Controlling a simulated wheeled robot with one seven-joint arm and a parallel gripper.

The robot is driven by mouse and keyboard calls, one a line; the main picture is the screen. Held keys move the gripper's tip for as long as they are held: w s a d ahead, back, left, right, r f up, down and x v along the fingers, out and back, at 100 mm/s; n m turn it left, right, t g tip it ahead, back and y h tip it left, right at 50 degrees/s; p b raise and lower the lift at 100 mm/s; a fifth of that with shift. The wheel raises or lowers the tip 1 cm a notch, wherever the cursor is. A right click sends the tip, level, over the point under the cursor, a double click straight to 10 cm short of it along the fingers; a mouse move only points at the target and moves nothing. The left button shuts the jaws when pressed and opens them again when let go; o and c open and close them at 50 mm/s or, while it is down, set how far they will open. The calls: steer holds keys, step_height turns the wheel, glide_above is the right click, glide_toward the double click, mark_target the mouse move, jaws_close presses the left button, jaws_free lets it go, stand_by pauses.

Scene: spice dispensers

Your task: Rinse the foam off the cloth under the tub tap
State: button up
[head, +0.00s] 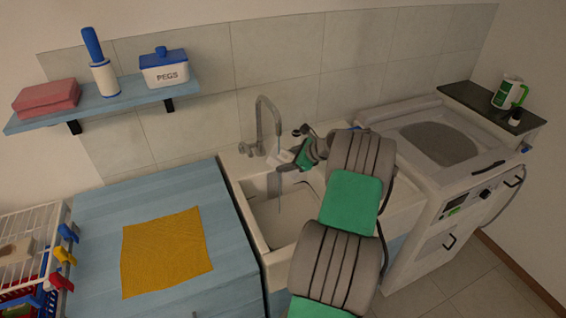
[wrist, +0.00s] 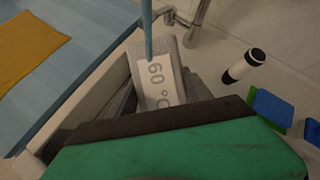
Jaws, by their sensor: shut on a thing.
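A pale grey-white piece marked "60°" (wrist: 158,75) is in my gripper (head: 289,160). I cannot tell if it is the task's cloth; no foam shows on it. My gripper is shut on it over the white tub (head: 243,203). The grey tap (head: 259,118) stands at the tub's back, and a thin bluish water stream (wrist: 147,28) comes down on the piece in the wrist view. A yellow cloth (head: 166,252) lies flat on the blue counter, away from my gripper.
A washing machine (head: 455,215) is at the right. A shelf (head: 120,105) holds a pink stack, a roller and a peg box. A blue sponge-like block (wrist: 270,108) shows in the wrist view.

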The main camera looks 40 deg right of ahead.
mark_target(298, 174)
steer(key=shift+s+d+r+p, duration=0.1)
steer(key=shift+s+p, duration=0.75)
steer(key=shift+s, duration=1.2)
steer(key=shift+s+p, duration=0.55)
steer(key=shift+s, duration=1.4)
steer(key=a+v, duration=0.1)
steer(key=v, duration=0.5)
steer(key=shift+s, duration=0.25)
